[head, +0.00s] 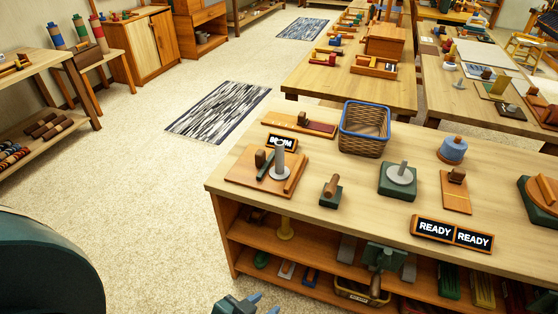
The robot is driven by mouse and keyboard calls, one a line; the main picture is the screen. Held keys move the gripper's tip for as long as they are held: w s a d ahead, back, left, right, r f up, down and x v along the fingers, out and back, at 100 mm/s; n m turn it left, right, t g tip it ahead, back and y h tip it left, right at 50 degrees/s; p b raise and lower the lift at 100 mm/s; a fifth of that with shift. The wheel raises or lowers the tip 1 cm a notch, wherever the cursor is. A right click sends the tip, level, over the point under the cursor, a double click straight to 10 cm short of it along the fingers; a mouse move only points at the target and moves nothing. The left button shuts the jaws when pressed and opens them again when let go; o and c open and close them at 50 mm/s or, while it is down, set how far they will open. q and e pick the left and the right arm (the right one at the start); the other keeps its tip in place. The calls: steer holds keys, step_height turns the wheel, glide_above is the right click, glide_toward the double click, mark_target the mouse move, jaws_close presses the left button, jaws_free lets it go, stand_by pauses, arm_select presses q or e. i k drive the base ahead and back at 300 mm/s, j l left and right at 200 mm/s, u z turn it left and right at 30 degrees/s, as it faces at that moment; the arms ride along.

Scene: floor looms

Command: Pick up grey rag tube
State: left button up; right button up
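A grey upright tube (279,161) with a pale round foot stands on a wooden board on the near bench, in front of a small sign. It best fits the grey rag tube, though its material cannot be made out. A second grey piece, a disc with a short peg (401,174), sits on a green block farther right. My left gripper (264,304) shows at the bottom edge, in front of the bench and well apart from the tube. It is mostly cut off, so its opening is unclear.
The near bench (335,228) also holds a blue-rimmed basket (366,128), a blue spool (452,150), a brown roll on a green block (331,190) and READY signs (452,232). Its lower shelf is crowded. Open carpet (160,210) lies left of the bench.

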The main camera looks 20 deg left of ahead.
mark_target(280, 172)
steer(key=i+j+u, duration=0.1)
steer(key=u, duration=1.5)
steer(key=i+l+u, duration=0.1)
steer(key=i+l, duration=0.3)
steer(key=i, duration=0.15)
